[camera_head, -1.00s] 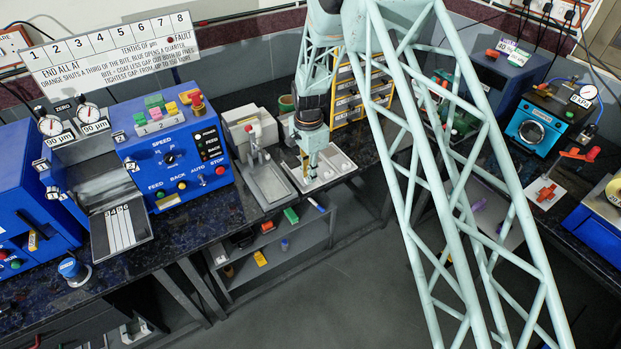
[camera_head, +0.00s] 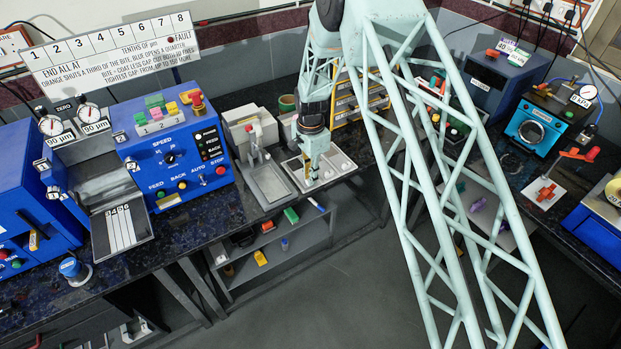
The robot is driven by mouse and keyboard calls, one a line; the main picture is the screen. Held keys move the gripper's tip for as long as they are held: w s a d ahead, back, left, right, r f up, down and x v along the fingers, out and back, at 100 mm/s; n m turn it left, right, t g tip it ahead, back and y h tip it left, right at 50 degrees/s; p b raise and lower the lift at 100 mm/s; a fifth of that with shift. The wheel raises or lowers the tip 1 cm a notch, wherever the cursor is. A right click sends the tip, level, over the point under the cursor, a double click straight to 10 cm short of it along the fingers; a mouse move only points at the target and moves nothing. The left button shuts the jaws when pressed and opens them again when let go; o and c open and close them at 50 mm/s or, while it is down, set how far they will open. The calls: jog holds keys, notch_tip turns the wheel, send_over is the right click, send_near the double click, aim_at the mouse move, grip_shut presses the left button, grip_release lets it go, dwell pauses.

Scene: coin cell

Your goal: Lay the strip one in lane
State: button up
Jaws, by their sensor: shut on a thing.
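My gripper (camera_head: 311,177) hangs over the pale tray with round wells (camera_head: 343,163) on the bench at the centre. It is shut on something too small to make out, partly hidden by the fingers. A dark sloping plate (camera_head: 145,232) at the front of the blue machine at left carries several pale, narrow numbered lanes or strips (camera_head: 121,229). I cannot tell which of these are lanes and which are strips. My gripper is well to the right of this plate and apart from it.
The blue machine with dials and buttons (camera_head: 176,158) stands beside the sloping plate. A grey basin (camera_head: 268,186) lies between it and my gripper. A blue knob (camera_head: 71,268) stands at the bench's left front. A yellow drawer rack (camera_head: 347,100) is behind my gripper.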

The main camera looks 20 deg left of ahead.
jog(key=shift+f, duration=0.35)
jog(key=shift+f, duration=0.15)
jog(key=o, duration=0.7)
jog(key=shift+r, duration=0.2)
jog(key=shift+r, duration=6)
